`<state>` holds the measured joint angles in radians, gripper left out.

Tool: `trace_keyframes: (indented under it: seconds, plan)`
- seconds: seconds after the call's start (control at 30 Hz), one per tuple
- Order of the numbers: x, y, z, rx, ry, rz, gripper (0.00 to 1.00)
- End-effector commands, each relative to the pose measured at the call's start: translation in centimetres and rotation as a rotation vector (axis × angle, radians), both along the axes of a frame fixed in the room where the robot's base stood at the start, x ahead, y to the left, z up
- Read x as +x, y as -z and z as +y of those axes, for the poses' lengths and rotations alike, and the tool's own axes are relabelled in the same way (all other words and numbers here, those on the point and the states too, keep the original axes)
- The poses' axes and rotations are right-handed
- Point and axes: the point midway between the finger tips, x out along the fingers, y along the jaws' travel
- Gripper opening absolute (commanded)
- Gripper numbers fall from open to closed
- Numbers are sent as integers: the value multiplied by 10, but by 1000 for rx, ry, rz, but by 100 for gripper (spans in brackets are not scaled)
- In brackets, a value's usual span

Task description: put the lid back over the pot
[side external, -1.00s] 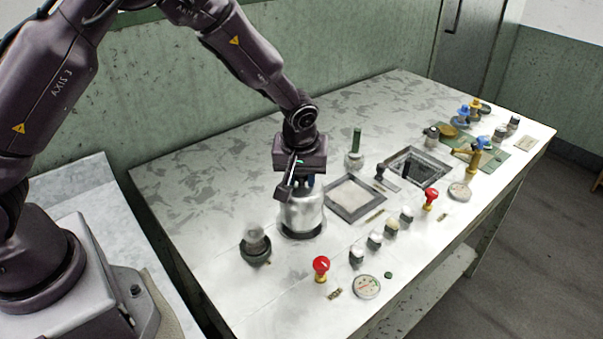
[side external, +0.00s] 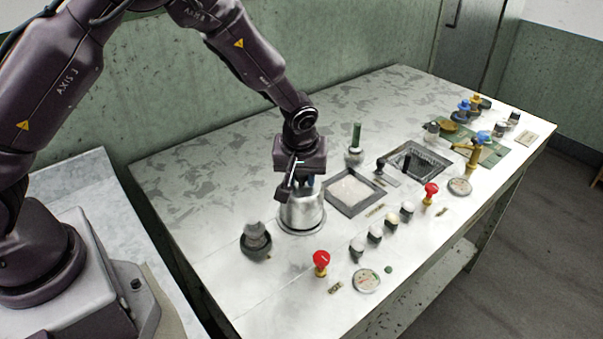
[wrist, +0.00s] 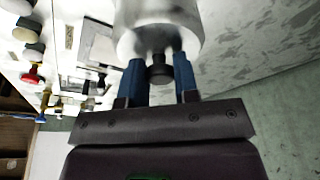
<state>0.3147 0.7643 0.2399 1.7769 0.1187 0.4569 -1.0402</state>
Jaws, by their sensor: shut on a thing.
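My gripper (side external: 304,186) points down over the silver, drum-shaped lid (side external: 301,212) on the left part of the bench top. In the wrist view, the blue fingers of my gripper (wrist: 160,72) are shut on a dark knob (wrist: 159,72) on top of the lid (wrist: 158,25). In the side view the lid looks upright, its lower edge at a pale round rim (side external: 303,231) at bench level. I take this rim for the pot's; the pot's inside is hidden. I cannot tell whether the lid is fully seated.
A small grey domed fitting (side external: 256,236) stands left of the lid, and a red knob (side external: 321,259) in front. The bench's back left is clear.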

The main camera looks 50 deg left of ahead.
Motion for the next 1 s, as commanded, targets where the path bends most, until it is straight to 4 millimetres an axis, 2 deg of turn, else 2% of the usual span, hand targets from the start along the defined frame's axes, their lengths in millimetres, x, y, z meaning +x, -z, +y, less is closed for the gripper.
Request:
trace_keyframes:
  seconds: [0.4, 0.43, 0.53, 0.57, 0.73, 0.77, 0.87, 1.0]
  plan:
    - [0, 2, 0, 0, 0, 0, 2]
    - [0, 2, 0, 0, 0, 0, 31]
    - [0, 2, 0, 0, 0, 0, 54]
    - [0, 2, 0, 0, 0, 0, 58]
    - [0, 2, 0, 0, 0, 0, 58]
    - [0, 3, 0, 0, 0, 0, 60]
    - [0, 3, 0, 1, 0, 1, 83]
    - [0, 3, 0, 1, 0, 1, 84]
